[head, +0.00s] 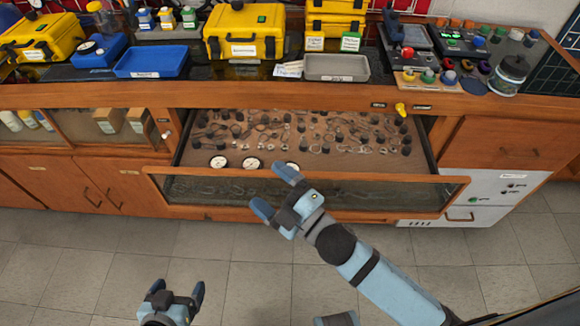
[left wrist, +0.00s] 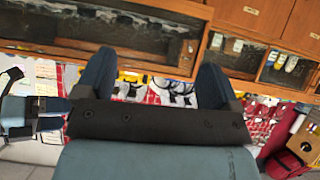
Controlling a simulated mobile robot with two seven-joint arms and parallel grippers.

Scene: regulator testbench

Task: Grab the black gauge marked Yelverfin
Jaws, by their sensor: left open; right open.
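My left gripper (head: 178,288) is open and empty, low over the floor in front of the cabinet. Its two fingers also show in the left wrist view (left wrist: 155,78).
The drawer (head: 310,187) has a glass front and holds many small fittings behind the gauges. On the counter above stand a blue tray (head: 152,62), a grey tray (head: 337,67) and yellow cases (head: 244,32). The floor in front is clear.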

